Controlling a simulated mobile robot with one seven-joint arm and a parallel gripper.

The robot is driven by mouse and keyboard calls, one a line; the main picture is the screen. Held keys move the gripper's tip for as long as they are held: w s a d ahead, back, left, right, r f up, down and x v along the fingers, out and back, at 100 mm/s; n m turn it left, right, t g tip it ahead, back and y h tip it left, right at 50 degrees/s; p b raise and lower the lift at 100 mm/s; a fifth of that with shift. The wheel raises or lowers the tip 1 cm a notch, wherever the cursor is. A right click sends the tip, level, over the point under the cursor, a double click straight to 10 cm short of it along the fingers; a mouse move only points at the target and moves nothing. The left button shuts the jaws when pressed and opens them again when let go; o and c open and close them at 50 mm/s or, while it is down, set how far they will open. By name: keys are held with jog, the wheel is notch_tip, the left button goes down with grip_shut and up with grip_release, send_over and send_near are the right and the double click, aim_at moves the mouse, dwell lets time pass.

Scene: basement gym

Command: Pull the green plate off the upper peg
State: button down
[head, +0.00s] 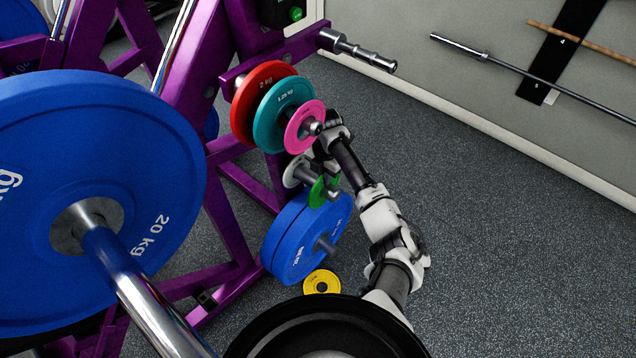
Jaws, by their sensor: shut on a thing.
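The small green plate (317,192) shows in the head view near the end of a short peg (306,175). This peg sits below the one with the red, teal and pink plates and above the one with the blue plates. The green plate appears to be around the peg, apart from a white plate (292,172) further in. My gripper (322,168) reaches in from the right, below the pink plate, and is shut on the green plate. My gripper hides part of the green plate, and the exact contact is hard to see.
Red (247,112), teal (268,120) and pink (300,132) plates hang just above my gripper. Blue plates (290,245) hang below. A yellow plate (311,284) lies on the floor. A large blue plate (120,190) on a bar fills the left. Floor at right is clear.

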jog(key=s+d+p, duration=0.3)
jog(key=s+d, duration=0.2)
jog(key=d, duration=0.2)
jog(key=shift+s+d+p, duration=0.3)
jog(key=shift+d+p, duration=0.1)
dwell(0.9)
dwell(0.3)
